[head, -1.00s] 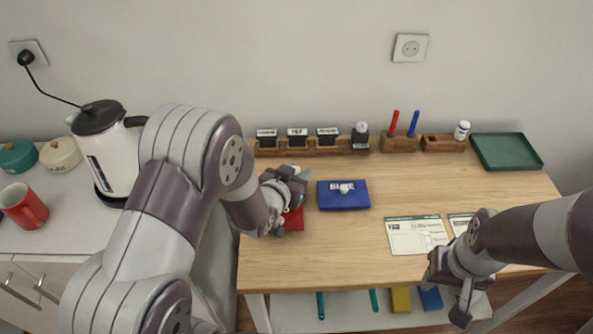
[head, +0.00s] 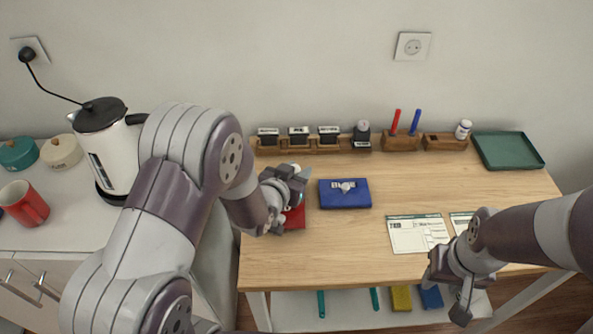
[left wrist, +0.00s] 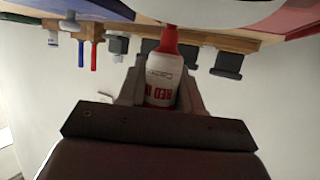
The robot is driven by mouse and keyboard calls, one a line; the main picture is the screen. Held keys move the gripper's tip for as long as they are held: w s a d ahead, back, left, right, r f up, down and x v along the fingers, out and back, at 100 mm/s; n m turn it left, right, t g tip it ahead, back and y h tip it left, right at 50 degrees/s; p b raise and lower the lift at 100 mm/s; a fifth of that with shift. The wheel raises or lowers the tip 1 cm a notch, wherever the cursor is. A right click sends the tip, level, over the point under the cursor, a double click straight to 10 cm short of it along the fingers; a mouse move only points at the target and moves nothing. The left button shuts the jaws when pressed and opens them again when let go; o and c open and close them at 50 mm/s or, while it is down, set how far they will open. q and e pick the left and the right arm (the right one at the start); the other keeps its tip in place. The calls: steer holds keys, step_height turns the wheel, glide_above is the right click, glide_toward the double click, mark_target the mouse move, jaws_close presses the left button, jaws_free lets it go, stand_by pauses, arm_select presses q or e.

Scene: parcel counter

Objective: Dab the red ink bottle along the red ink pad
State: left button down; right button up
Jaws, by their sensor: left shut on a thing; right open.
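The red ink bottle (left wrist: 164,80) is white with red lettering and a red tip. My left gripper (left wrist: 160,95) is shut on it. In the left wrist view, the red tip points to the picture's top. In the head view my left gripper (head: 292,190) is over the red ink pad (head: 296,218), which shows only in part beneath it. I cannot tell whether the tip touches the pad. My right gripper (head: 452,290) is open and empty near the desk's front edge.
Stamps stand in a wooden rack (head: 330,150) at the back. Paper forms (head: 417,240) and a green tray (head: 507,165) are on the right.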

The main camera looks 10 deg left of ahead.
arm_select(q)
steer(key=shift+f+b, duration=0.35)
steer(key=shift+f, duration=0.1)
stand_by(0.4)
steer(key=shift+s+f, duration=0.1)
steer(key=shift+f, duration=0.05)
stand_by(0.8)
steer(key=shift+r+p, duration=1.2)
steer(key=shift+r, duration=0.4)
step_height(320, 180, up, 4)
steer(key=p, duration=0.3)
steer(key=shift+r, duration=0.15)
